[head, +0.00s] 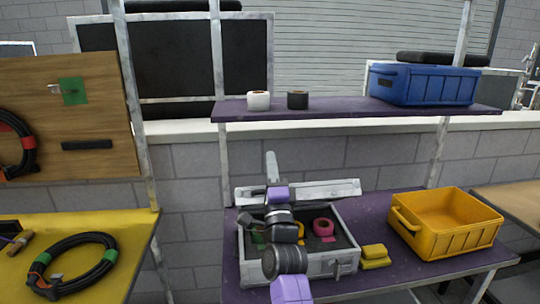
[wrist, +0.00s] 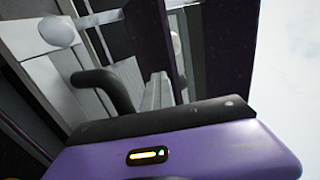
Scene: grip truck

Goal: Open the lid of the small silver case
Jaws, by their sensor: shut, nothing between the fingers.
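The silver case (head: 322,268) sits on the purple lower shelf, its open top facing up. Its lid (head: 325,190) is raised along the back edge, seen as a pale strip behind the dark interior. A pink tape roll (head: 324,228) and yellow and green items show inside. My gripper (head: 262,193) is shut and empty, above the back of the case and in front of the lid's left part; I cannot tell if it touches the lid. My arm hides part of the case. In the wrist view pale metal parts appear beyond my purple hand, too close to identify.
A yellow crate (head: 450,246) and small yellow boxes (head: 374,254) stand right of the case. The upper shelf (head: 340,109) holds a blue crate (head: 421,88) and two tape rolls. A yellow table (head: 110,222) with a coiled cable (head: 75,240) is at left.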

